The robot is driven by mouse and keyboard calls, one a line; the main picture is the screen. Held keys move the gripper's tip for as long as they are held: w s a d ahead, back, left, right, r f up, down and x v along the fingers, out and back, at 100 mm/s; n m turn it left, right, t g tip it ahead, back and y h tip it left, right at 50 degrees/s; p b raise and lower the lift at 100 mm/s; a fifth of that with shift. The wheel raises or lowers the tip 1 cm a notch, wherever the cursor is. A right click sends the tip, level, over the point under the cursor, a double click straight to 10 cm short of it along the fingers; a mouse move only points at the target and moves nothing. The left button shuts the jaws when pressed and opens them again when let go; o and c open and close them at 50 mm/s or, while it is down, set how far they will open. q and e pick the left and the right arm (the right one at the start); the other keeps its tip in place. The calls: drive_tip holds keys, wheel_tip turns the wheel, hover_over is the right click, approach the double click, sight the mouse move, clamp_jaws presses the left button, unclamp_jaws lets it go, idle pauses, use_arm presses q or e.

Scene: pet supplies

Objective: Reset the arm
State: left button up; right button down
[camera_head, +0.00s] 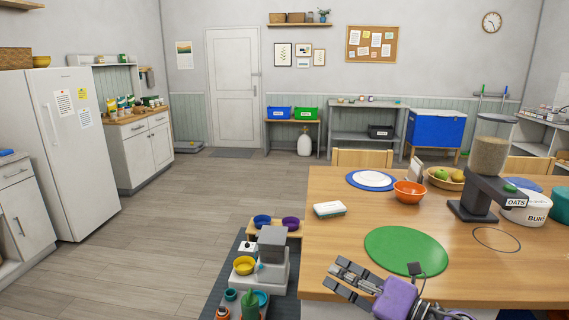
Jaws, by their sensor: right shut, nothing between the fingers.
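My right gripper (336,278) shows at the bottom of the head view, with its purple wrist to the right of its fingers. It is shut and empty, its fingers pointing left. It is by the front left corner of the wooden table (470,262), just in front of a green round mat (406,251). Whether it touches the table I cannot tell. My left gripper is not in view.
On the table stand an orange bowl (409,192), a white box (329,209), a blue-rimmed plate (371,180), a fruit bowl (446,179) and an oats dispenser (488,187). A pet feeding station (270,268) stands left of it. The floor (160,250) further left is clear.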

drive_tip(key=s+d+f+m+t+h, duration=0.1)
drive_tip(key=s+d+f+m+h, duration=0.2)
drive_tip(key=f+m, duration=0.45)
drive_tip(key=s+d+f+m+h+p, duration=0.1)
drive_tip(key=s+d+f+m+h, duration=0.1)
drive_tip(key=s+f+m+h, duration=0.5)
drive_tip(key=s+d+f+m+t, duration=0.1)
drive_tip(key=d+f+m, duration=0.1)
drive_tip(key=f+m, duration=0.6)
drive_tip(key=s+f+m+g+h+p, duration=0.1)
drive_tip(key=s+f+m, duration=0.4)
drive_tip(key=s, duration=0.8)
drive_tip(key=s+f+m+g+h+p, duration=0.1)
drive_tip(key=s+f+m+g, duration=0.3)
drive_tip(key=s, duration=1)
wheel_tip(320, 180, down, 3)
drive_tip(key=shift+d+r+m+g+h, duration=0.1)
drive_tip(key=shift+d+m+g+h, duration=0.2)
drive_tip(key=shift+m, duration=0.95)
drive_tip(key=shift+a, duration=0.1)
